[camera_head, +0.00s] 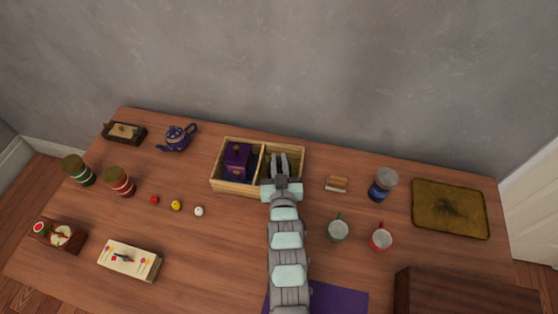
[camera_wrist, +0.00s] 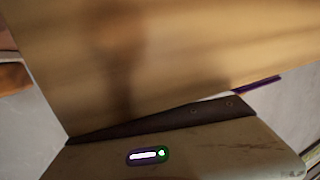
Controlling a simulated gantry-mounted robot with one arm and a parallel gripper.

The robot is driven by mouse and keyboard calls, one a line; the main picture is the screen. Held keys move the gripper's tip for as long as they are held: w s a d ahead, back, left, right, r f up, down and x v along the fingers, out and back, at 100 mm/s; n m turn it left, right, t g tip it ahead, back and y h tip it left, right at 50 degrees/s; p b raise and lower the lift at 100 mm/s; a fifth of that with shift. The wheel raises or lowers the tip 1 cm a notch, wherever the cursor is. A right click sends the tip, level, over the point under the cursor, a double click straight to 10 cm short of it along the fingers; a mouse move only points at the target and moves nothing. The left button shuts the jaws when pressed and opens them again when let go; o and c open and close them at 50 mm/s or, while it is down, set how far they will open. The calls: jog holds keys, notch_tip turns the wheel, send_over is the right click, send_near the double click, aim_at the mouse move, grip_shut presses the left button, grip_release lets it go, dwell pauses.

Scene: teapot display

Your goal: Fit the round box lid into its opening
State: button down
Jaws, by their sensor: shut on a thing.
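My gripper (camera_head: 279,165) reaches down into the right compartment of a divided light-wood crate (camera_head: 233,189). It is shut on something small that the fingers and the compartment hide. In the wrist view, a thin purple edge (camera_wrist: 260,84) shows beside a dark finger strip; I cannot tell whether it belongs to the held thing. A purple box (camera_head: 237,160) stands in the crate's left compartment, left of my gripper, with a dark patch on its top. I cannot make out a round lid or its opening for certain.
A blue teapot (camera_head: 177,138) stands left of the crate. Two cups, green (camera_head: 338,231) and red (camera_head: 381,240), and a blue jar (camera_head: 381,186) stand to the right. A brown-gold tray (camera_head: 450,210) lies far right. A purple mat (camera_head: 340,300) lies at the front. The crate walls closely surround my gripper.

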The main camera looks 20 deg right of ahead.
jog(key=shift+f, duration=0.25)
jog(key=c, duration=1.3)
grip_release()
jog(key=shift+f, duration=0.15)
jog(key=shift+s+a, duration=0.1)
jog(key=shift+s, duration=0.05)
jog(key=p+v, duration=0.2)
jog(key=v, duration=0.8)
jog(key=shift+s+r, duration=0.2)
jog(key=shift+r, duration=0.25)
jog(key=shift+a, duration=0.1)
